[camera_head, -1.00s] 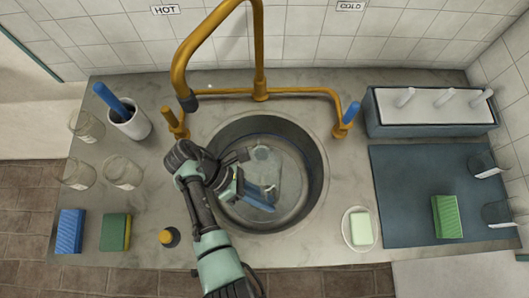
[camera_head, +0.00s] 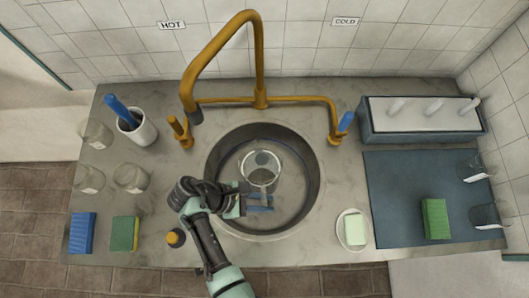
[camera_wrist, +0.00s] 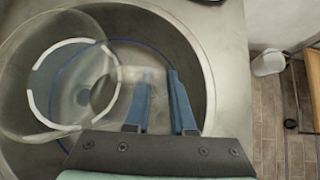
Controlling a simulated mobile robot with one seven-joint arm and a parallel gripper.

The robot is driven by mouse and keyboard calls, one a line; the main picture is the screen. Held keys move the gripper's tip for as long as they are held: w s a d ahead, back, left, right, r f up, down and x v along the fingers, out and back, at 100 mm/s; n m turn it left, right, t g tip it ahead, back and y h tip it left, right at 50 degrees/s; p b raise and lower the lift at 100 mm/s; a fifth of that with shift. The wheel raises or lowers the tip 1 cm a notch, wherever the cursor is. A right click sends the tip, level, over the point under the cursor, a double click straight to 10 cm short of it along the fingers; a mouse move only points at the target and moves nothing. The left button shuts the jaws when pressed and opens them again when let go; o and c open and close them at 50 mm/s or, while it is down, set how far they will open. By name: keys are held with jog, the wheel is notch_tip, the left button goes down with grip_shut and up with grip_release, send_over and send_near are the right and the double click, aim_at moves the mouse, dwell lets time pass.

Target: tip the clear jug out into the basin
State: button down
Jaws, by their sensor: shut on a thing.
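The clear jug (camera_head: 261,178) is held over the round steel basin (camera_head: 312,190), and its round mouth shows from above, so it looks close to upright. In the wrist view the jug (camera_wrist: 62,95) is left of my fingers, with a pale broken ring at its end. My gripper (camera_head: 259,203) is at the jug's near side; in the wrist view its blue fingers (camera_wrist: 160,100) are shut on the jug, probably by a handle too faint to make out. I cannot tell whether liquid is in the jug.
A brass tap (camera_head: 262,60) arches behind the basin. Clear glasses (camera_head: 130,177), a blue sponge (camera_head: 82,232) and a green-yellow sponge (camera_head: 125,233) stand left. A soap dish (camera_head: 352,243), a dark mat (camera_head: 400,190) and a rack (camera_head: 420,130) are right.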

jog(key=shift+w+r, duration=0.1)
jog(key=shift+r, duration=0.1)
notch_tip(320, 180, up, 7)
jog(key=s+p, duration=0.1)
jog(key=p, duration=0.7)
jog(key=shift+s+f+p, duration=0.15)
jog(key=shift+s+p, duration=0.2)
jog(key=shift+s, duration=0.05)
jog(key=shift+d, duration=0.1)
jog(key=shift+s+d+n+g+p, duration=0.1)
jog(key=shift+s+n+g+p, duration=0.7)
jog(key=shift+s+g, duration=0.8)
jog(key=shift+s, duration=0.15)
